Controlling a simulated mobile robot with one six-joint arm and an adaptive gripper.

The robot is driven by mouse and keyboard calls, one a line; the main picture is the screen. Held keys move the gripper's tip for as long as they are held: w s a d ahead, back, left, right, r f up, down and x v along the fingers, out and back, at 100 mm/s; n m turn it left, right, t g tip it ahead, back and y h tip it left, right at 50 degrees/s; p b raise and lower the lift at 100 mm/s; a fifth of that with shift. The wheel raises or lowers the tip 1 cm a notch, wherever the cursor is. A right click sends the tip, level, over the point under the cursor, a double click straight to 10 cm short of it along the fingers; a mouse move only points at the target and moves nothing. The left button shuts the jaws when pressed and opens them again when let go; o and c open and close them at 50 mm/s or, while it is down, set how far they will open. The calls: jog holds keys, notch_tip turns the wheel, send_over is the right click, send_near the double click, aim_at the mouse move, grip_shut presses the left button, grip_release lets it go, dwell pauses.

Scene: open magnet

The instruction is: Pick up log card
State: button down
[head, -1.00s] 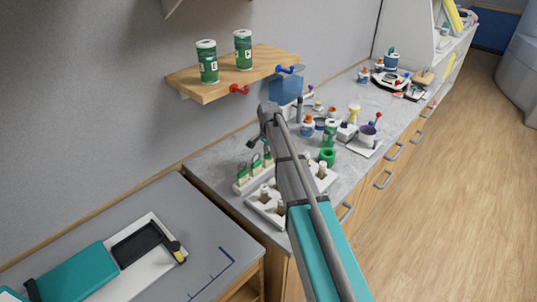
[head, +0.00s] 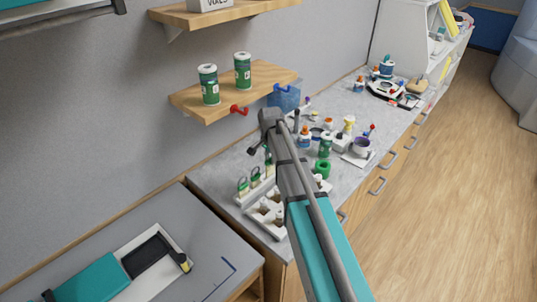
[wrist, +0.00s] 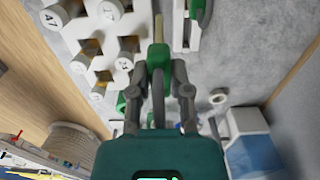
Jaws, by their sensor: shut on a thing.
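My gripper (wrist: 160,78) is shut on a green piece (wrist: 158,56) in the wrist view, with a thin pale stem reaching forward from it. The piece lies between the two fingertips, close to a white strip holder (wrist: 187,40). I cannot tell whether it carries a card. No log card can be picked out with certainty. In the head view my arm reaches over the grey counter (head: 225,160), and the fingertips cannot be made out there. Green-topped items (head: 243,185) stand upright in the strip holder left of my arm.
A white rack (wrist: 80,50) with round-topped pieces stands beside the gripper. Bottles (head: 325,145) and a green ring (head: 322,169) are right of my arm. A wooden shelf (head: 205,113) with two green cans overhangs the counter. A side table (head: 60,245) stands at lower left.

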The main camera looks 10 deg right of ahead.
jog(key=s+r+p, duration=0.2)
jog(key=s+r, duration=0.1)
jog(key=s, duration=0.5)
jog(key=shift+r+p, duration=0.2)
jog(key=shift+p, duration=0.2)
jog(key=shift+r, duration=0.1)
jog(key=w+a+r+p, duration=0.1)
jog(key=r+p, duration=0.7)
jog(key=w+a+r+p, duration=0.2)
jog(key=r+p, duration=0.6)
jog(key=shift+a, duration=0.15)
jog(key=shift+w+a+f, duration=0.1)
jog(key=shift+w, duration=0.2)
dwell(0.6)
